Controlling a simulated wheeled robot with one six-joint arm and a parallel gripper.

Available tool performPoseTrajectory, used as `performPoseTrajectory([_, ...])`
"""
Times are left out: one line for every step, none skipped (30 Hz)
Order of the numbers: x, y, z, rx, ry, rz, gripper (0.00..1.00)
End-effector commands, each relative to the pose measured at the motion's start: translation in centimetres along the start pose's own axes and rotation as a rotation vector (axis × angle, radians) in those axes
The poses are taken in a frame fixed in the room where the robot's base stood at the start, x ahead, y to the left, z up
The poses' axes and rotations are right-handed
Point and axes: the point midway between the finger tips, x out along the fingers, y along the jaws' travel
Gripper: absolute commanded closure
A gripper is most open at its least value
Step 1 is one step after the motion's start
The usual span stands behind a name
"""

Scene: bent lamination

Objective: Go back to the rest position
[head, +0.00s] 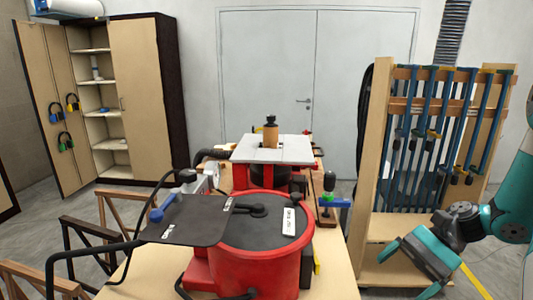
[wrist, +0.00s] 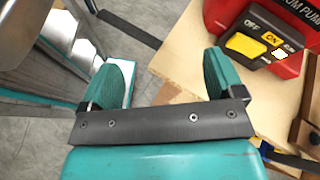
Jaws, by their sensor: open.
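My gripper (head: 408,262) is at the lower right of the head view, in front of the clamp rack and to the right of the bench. It points down and to the left. In the wrist view its two teal fingers (wrist: 165,72) stand wide apart. Nothing is between them. The grey floor and the bench edge show beyond the fingers.
A red tub with a black lid (head: 262,228) stands on the wooden bench (head: 335,280). A red pump with a yellow switch (wrist: 247,45) is near the right finger. A clamp rack (head: 378,160) stands at right. Wooden trestles (head: 90,232) stand at left.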

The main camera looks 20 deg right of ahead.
Motion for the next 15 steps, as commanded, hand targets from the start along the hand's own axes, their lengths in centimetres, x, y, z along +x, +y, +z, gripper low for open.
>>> performPoseTrajectory([1.2,-1.2,1.2,-0.083,0.043,0.075,0.13])
performPoseTrajectory([2.0,-1.9,2.0,-0.138,0.069,0.12,0.13])
performPoseTrajectory([3.2,-2.7,3.1,-0.222,0.104,0.185,0.13])
performPoseTrajectory([4.1,-3.2,4.0,-0.29,0.131,0.235,0.13])
performPoseTrajectory([5.1,-3.6,5.0,-0.364,0.156,0.286,0.13])
performPoseTrajectory([6.4,-4.1,6.3,-0.466,0.188,0.35,0.13])
performPoseTrajectory([7.4,-4.3,7.3,-0.544,0.209,0.398,0.13])
performPoseTrajectory([8.4,-4.5,8.4,-0.624,0.228,0.445,0.13])
performPoseTrajectory([9.6,-4.5,9.8,-0.735,0.251,0.503,0.13])
performPoseTrajectory([10.5,-4.5,10.8,-0.819,0.267,0.546,0.13])
performPoseTrajectory([11.4,-4.3,11.8,-0.905,0.281,0.586,0.13])
performPoseTrajectory([12.4,-4.0,13.2,-1.018,0.295,0.637,0.13])
performPoseTrajectory([13.1,-3.8,14.1,-1.101,0.305,0.67,0.13])
performPoseTrajectory([13.7,-3.5,15.0,-1.181,0.313,0.7,0.13])
performPoseTrajectory([14.4,-3.0,16.1,-1.282,0.32,0.737,0.13])
